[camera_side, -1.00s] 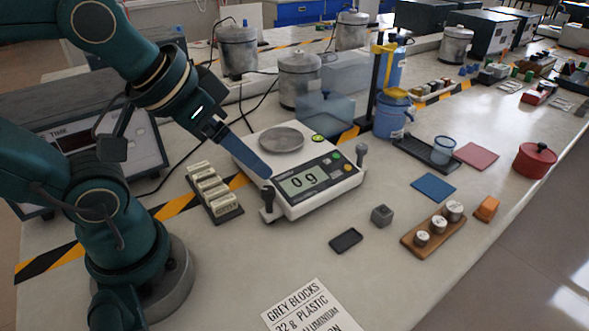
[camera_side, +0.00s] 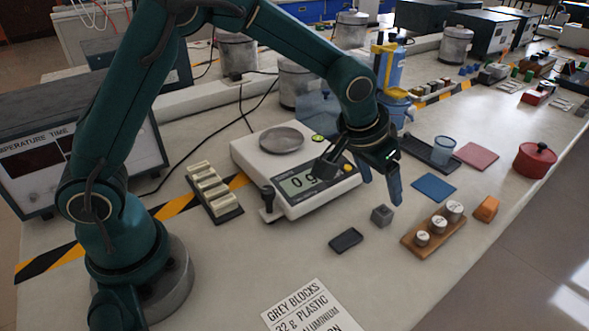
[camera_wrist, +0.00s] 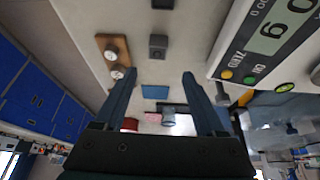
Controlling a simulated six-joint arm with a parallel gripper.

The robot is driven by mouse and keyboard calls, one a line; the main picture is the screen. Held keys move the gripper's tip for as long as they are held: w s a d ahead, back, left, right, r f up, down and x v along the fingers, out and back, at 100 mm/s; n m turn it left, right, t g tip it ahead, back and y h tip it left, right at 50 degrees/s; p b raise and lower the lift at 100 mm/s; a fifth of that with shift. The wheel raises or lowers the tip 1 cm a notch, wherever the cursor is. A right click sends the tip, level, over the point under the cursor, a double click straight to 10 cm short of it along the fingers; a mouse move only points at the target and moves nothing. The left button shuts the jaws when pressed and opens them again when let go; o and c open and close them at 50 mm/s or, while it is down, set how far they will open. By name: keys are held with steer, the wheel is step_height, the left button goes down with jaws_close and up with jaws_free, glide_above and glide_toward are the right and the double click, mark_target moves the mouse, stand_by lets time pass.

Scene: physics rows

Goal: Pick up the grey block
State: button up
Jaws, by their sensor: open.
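The grey block (camera_side: 382,215) is a small dark grey cube on the bench, between the black tray and the wooden weight holder. In the wrist view the grey block (camera_wrist: 158,46) lies ahead of the fingertips, near the top middle. My gripper (camera_side: 382,188) hangs above and just behind the block in the side view, fingers pointing down, apart from it. In the wrist view my gripper (camera_wrist: 158,82) shows two blue fingers spread wide with nothing between them.
A wooden holder with metal weights (camera_side: 433,232) stands close right of the block. A small black tray (camera_side: 346,240) lies to its left front. The scale (camera_side: 300,190) reads 0 g, partly behind my arm. A blue mat (camera_side: 433,187) and an orange block (camera_side: 486,208) lie to the right.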

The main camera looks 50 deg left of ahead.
mark_target(380, 212)
steer(key=shift+s+d+f+g, duration=0.15)
steer(key=shift+f, duration=0.45)
steer(key=shift+s+d+f+g, duration=0.1)
steer(key=shift+s+f+g, duration=0.05)
steer(key=shift+f, duration=0.45)
steer(key=shift+x, duration=2.4)
jaws_close()
